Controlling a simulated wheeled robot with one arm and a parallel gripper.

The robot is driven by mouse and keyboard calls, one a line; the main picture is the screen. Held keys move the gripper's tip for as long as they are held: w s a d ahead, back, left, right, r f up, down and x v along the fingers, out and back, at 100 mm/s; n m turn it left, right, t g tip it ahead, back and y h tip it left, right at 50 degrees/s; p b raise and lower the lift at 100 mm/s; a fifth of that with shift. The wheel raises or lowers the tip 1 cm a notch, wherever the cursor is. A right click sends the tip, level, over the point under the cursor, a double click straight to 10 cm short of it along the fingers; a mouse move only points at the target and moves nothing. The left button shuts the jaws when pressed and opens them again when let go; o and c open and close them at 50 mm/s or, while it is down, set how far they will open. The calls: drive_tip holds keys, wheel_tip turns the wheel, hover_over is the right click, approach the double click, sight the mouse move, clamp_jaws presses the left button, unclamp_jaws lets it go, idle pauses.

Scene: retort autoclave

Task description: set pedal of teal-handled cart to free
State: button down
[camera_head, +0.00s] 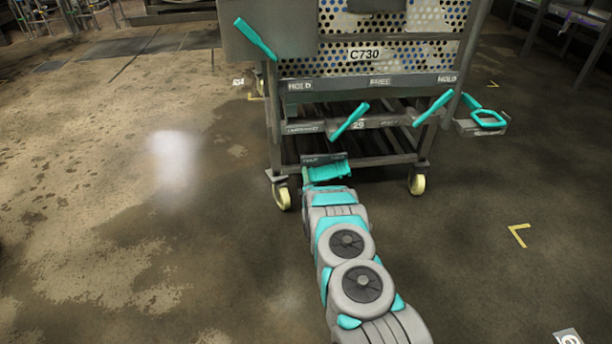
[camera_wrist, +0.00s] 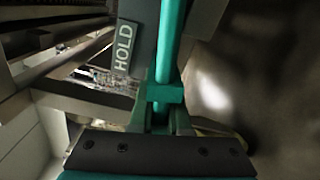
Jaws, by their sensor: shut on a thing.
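The cart (camera_head: 375,80) with teal levers and the label C730 stands in the upper middle of the head view. My gripper (camera_head: 325,172) is low at the cart's front, near its left front wheel. In the wrist view, my gripper (camera_wrist: 164,118) is shut on a teal bar, the pedal (camera_wrist: 171,45), which runs upward between the fingers. A HOLD label (camera_wrist: 124,47) is just left of the bar. In the head view the pedal is hard to tell apart from my gripper. No FREE label shows in the wrist view.
HOLD, FREE and HOLD labels line the cart's upper rail (camera_head: 420,83). Teal levers (camera_head: 350,121) (camera_head: 433,108) (camera_head: 255,38) stick out from the cart, and a teal loop (camera_head: 487,118) is at its right. Pale wheels (camera_head: 417,184) stand on the floor.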

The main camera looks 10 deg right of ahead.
wheel_tip(320, 180, up, 2)
drive_tip(key=m+p, duration=0.1)
drive_tip(key=m, duration=0.2)
drive_tip(key=shift+r, duration=0.1)
drive_tip(key=shift+r+m, duration=0.5)
drive_tip(key=shift+m, duration=0.5)
drive_tip(key=c, duration=0.9)
unclamp_jaws()
drive_tip(key=shift+s, duration=0.15)
drive_tip(key=shift+s, duration=3.8)
